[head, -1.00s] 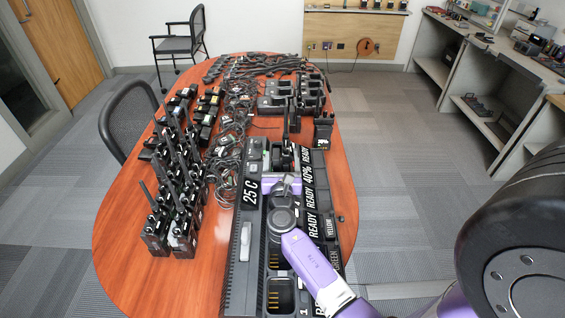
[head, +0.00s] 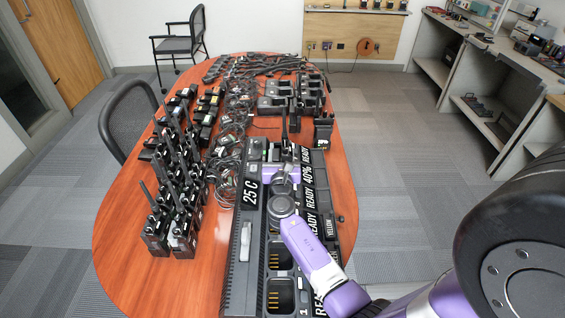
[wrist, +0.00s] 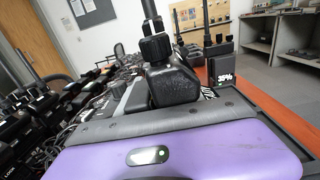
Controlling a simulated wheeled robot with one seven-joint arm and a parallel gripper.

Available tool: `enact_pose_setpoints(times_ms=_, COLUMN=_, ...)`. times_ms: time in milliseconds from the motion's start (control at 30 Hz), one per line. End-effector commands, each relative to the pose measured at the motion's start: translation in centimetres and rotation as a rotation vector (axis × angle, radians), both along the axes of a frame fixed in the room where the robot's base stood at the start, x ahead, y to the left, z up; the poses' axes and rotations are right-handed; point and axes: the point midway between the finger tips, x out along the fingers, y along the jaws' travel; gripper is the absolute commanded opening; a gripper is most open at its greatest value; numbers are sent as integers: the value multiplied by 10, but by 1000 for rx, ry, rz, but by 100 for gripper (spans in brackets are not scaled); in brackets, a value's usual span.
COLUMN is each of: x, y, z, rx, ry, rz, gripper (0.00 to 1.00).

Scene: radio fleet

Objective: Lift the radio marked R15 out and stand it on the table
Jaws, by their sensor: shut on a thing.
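My gripper (head: 281,174) is over the far half of a long black multi-bay charger (head: 238,272) on the table. It is shut on a black radio (wrist: 172,82), whose top, knob and antenna rise just beyond the purple gripper body in the wrist view. In the head view the radio's antenna (head: 284,124) stands upright beyond the gripper. My gripper and arm hide most of the radio's body. I cannot read an R15 mark, nor tell whether the radio's foot is clear of its bay.
Near bays (head: 280,294) of the charger are empty. Several upright radios (head: 182,235) crowd the left of the wooden table (head: 118,235). Cables (head: 228,130) lie along its middle. More chargers (head: 275,103) and a standing radio (head: 323,128) are farther back. Bare table shows at the near left.

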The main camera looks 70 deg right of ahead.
Motion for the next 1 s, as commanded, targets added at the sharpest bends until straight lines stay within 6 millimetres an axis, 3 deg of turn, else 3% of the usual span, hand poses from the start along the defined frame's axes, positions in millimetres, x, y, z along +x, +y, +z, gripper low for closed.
enact_pose_setpoints(times_ms=367, x=-1, y=-1, z=5, rx=-3, ry=0, rz=-3, gripper=0)
enact_pose_setpoints(times_ms=567, x=-1, y=-1, z=24, rx=-4, ry=-2, rz=-4, gripper=0)
enact_pose_setpoints(times_ms=767, x=-1, y=-1, z=63, rx=-4, ry=-3, rz=-3, gripper=0)
enact_pose_setpoints(times_ms=1000, x=0, y=0, z=130, rx=-5, ry=-5, rz=-1, gripper=0)
